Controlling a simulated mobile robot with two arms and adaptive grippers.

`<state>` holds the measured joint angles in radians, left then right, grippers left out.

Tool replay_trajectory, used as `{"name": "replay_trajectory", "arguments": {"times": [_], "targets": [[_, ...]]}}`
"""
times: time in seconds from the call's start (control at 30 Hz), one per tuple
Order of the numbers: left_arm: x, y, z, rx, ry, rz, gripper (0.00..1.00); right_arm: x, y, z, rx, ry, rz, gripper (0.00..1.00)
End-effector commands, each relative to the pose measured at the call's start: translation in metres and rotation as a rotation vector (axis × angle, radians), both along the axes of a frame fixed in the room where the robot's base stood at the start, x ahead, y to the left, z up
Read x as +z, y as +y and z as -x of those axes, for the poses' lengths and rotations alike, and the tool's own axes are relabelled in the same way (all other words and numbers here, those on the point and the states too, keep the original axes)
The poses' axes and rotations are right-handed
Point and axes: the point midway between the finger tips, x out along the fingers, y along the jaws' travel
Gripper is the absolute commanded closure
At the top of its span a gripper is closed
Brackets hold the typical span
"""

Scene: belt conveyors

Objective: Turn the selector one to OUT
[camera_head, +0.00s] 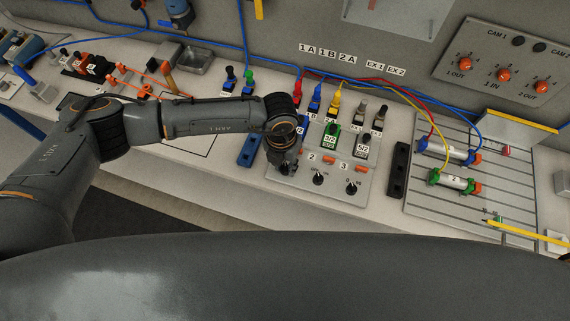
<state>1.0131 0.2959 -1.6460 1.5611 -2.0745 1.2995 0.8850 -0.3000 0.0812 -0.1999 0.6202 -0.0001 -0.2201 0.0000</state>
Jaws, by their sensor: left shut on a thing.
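My left arm reaches in from the left, and its gripper (287,166) points down at the left end of a grey valve panel (330,195). It is shut on the selector knob there, which it mostly hides. Its position and label cannot be read. Beside it, to the right, selector two (318,178) and selector three (351,187) are black knobs on the same panel, with orange lamps near them. My right gripper is not in view.
Behind the panel stand coloured hose plugs (316,98) with blue, red and yellow hoses. A dark block (400,165) and a slotted plate (420,210) with two cylinders lie to the right. A wall panel (500,62) carries orange knobs.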

Motion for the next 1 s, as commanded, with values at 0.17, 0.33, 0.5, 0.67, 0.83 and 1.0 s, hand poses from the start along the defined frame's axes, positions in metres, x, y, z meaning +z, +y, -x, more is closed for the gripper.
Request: {"name": "replay_trajectory", "arguments": {"times": [0.17,0.33,0.5,0.67,0.83,1.0], "targets": [[-0.005,0.000,-0.002,-0.118,-0.004,0.002,1.00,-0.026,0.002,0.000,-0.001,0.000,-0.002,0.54],[-0.007,0.000,-0.002,-0.271,-0.006,0.001,1.00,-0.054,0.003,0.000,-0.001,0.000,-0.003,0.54],[-0.008,-0.001,-0.002,-0.434,-0.005,0.000,1.00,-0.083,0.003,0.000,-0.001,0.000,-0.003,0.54],[-0.008,-0.001,-0.003,-0.584,-0.006,0.001,1.00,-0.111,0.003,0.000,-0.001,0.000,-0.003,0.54],[-0.007,-0.001,-0.003,-0.726,-0.006,-0.001,1.00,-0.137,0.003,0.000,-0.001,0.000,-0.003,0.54],[-0.005,-0.001,-0.002,-0.840,-0.005,0.000,1.00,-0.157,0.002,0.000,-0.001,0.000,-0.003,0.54]]}}
